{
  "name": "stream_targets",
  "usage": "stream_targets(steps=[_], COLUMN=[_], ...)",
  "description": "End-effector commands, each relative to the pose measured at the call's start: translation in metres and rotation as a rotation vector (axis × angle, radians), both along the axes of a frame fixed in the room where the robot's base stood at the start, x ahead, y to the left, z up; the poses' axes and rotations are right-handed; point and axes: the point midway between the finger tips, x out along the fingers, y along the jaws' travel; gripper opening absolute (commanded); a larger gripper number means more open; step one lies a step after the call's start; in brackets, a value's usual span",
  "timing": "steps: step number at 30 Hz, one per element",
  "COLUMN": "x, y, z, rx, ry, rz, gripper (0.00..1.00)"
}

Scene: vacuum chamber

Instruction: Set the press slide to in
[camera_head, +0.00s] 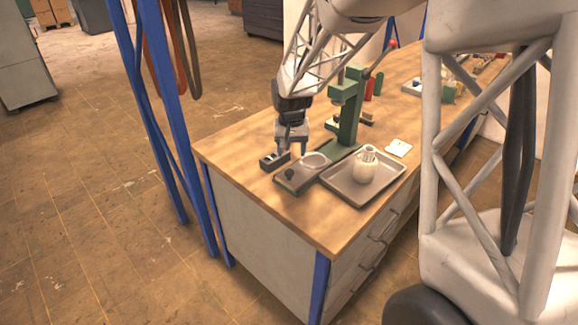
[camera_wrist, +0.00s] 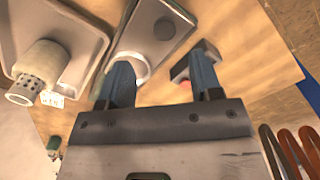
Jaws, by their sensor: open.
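The green press (camera_head: 350,118) stands on the wooden bench, with a raised lever at its top right. Its long grey-green base (camera_head: 296,182) reaches toward the bench's front left and carries a pale ring (camera_head: 314,160) and a dark round knob (camera_head: 289,174) near its outer end. The knob also shows in the wrist view (camera_wrist: 165,28). I cannot tell how far the slide is in or out. My gripper (camera_head: 292,152) points down, open and empty, just behind and above the base. In the wrist view my left finger hides part of the ring.
A small dark block (camera_head: 272,161) sits beside the base, close to my gripper; it lies near the right finger in the wrist view (camera_wrist: 193,62). A metal tray (camera_head: 346,196) holding a pale perforated cup (camera_head: 365,170) lies right of the base. A white card (camera_head: 399,148) lies behind the tray.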

Motion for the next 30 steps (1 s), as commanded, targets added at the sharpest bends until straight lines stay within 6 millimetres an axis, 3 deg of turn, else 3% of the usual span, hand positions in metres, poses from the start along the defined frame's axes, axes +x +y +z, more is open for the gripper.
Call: stream_targets(steps=[20,30], x=[0.008,0.007], y=[0.006,0.006], z=[-0.011,-0.042], rx=[-0.001,-0.001], ry=[0.005,0.006], rz=[0.0,0.0], gripper=[0.59,0.59])
